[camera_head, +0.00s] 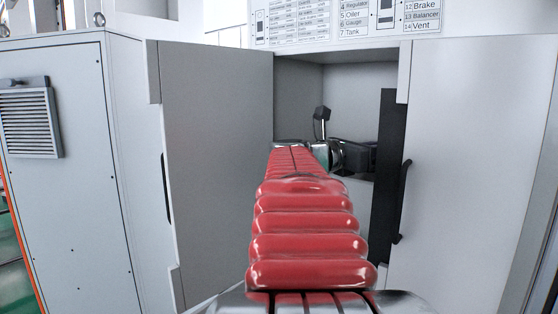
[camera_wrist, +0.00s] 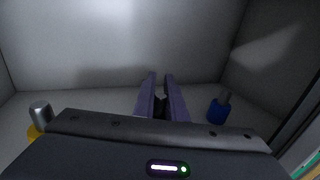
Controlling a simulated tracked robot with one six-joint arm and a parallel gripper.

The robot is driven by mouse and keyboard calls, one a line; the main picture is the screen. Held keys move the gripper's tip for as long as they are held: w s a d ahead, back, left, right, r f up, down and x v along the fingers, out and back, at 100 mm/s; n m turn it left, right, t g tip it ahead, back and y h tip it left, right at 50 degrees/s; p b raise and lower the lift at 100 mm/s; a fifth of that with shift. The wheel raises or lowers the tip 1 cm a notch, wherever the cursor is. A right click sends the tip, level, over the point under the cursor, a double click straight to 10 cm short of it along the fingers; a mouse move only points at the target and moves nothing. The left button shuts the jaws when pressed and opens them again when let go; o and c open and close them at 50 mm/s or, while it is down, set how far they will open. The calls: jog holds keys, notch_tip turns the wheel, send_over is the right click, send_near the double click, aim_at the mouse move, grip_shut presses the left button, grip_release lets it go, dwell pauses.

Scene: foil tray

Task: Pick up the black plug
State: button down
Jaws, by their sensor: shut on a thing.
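My gripper (camera_wrist: 161,80) shows in the wrist view with its two purple fingers reaching into a pale grey compartment. The fingers are shut on the black plug (camera_wrist: 160,106), a dark piece showing in the narrow gap between them. Most of the plug is hidden by the fingers and the gripper body. In the head view my red arm reaches into the open cabinet (camera_head: 350,85), and the fingers and the plug cannot be made out there.
A blue plug (camera_wrist: 219,109) with a grey top stands right of my fingers. A yellow plug (camera_wrist: 35,132) with a metal top stands at the left, partly hidden. In the head view, open cabinet doors flank my arm at left (camera_head: 215,170) and right (camera_head: 470,170).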

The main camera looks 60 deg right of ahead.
dwell(0.3)
jog(key=shift+a+r, duration=0.25)
jog(key=shift+r, duration=0.2)
notch_tip(320, 180, up, 11)
jog(key=w+a, duration=0.1)
jog(key=a, duration=1.8)
jog(key=shift+w+a+f, duration=0.2)
jog(key=shift+w+a, duration=0.05)
jog(key=shift+w, duration=0.15)
jog(key=shift+w, duration=0.15)
